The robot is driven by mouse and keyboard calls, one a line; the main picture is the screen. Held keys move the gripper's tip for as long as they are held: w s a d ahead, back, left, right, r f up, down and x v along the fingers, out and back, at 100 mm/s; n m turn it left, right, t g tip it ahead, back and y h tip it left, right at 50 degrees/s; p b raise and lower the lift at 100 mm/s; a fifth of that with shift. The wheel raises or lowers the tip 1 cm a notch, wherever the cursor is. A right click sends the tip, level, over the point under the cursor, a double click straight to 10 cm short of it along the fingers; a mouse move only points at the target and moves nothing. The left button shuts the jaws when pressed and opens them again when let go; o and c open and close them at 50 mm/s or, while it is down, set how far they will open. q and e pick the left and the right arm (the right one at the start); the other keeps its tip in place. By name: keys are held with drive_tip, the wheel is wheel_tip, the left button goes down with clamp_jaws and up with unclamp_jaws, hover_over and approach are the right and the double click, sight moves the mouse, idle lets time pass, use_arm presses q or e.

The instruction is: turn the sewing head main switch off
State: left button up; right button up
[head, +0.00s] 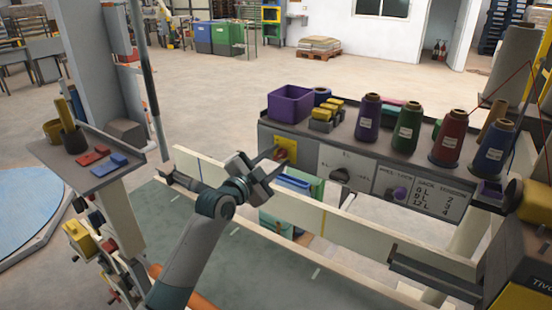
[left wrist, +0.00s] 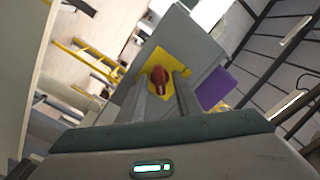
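The main switch is a red rotary knob (left wrist: 158,78) on a yellow plate (left wrist: 172,62), fixed to the end of a grey control box. In the head view the yellow plate (head: 286,148) shows at the left end of the panel, and the knob is mostly hidden there by my gripper. My left gripper (head: 268,165) is right in front of the plate. In the left wrist view its two fingers (left wrist: 162,88) are apart, with the red knob showing between their tips. I cannot tell whether they touch it. My right gripper is not in view.
Thread cones, including a purple one (head: 368,118), and a purple bin (head: 290,104) stand on top. A long cream rail (head: 345,230) runs below my gripper.

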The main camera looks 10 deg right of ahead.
use_arm(q)
drive_tip(key=shift+c, duration=0.9)
drive_tip(key=c, duration=0.6)
drive_tip(key=shift+o, duration=0.2)
